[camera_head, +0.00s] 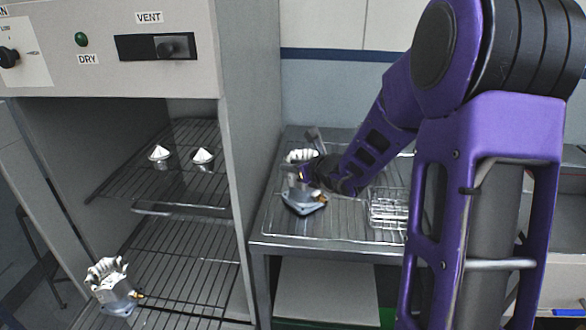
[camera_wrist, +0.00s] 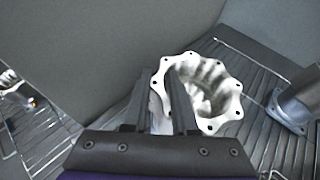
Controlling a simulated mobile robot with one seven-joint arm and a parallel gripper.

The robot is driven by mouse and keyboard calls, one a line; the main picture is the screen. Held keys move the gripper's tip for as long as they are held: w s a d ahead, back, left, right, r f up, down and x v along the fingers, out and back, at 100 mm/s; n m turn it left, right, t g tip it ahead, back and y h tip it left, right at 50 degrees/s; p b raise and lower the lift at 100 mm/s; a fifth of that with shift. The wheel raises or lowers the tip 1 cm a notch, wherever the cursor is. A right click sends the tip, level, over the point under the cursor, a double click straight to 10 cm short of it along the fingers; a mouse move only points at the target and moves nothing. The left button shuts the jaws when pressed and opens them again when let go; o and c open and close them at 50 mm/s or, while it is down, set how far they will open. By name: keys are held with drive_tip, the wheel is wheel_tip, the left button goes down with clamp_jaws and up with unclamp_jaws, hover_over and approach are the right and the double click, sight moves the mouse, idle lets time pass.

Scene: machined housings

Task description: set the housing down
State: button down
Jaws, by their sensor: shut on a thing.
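The housing (camera_head: 303,198), a grey metal body with a pale scalloped flange and a brass fitting, is upright over the wire rack on the bench. My gripper (camera_head: 314,173) is at its upper part, from the right. In the wrist view, the housing's flange ring (camera_wrist: 219,121) opens toward me, and my gripper's fingers (camera_wrist: 161,100) are shut on its near wall, one finger appearing inside the ring. Its base looks at or very near the rack; I cannot tell whether it touches. The fingers are mostly hidden in the head view.
A similar housing (camera_head: 117,294) stands on the cabinet's lower shelf at left. A wire basket (camera_head: 388,210) is right of the held housing. A grey flanged cylinder (camera_wrist: 300,101) stands close by. The cabinet side wall (camera_head: 245,120) borders the bench.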

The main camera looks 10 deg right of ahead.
drive_tip(key=shift+f, duration=0.15)
drive_tip(key=c, duration=0.7)
unclamp_jaws()
drive_tip(key=shift+r, duration=0.2)
drive_tip(key=p+v, duration=0.1)
drive_tip(key=v, duration=1.1)
drive_tip(key=shift+a+f, duration=0.1)
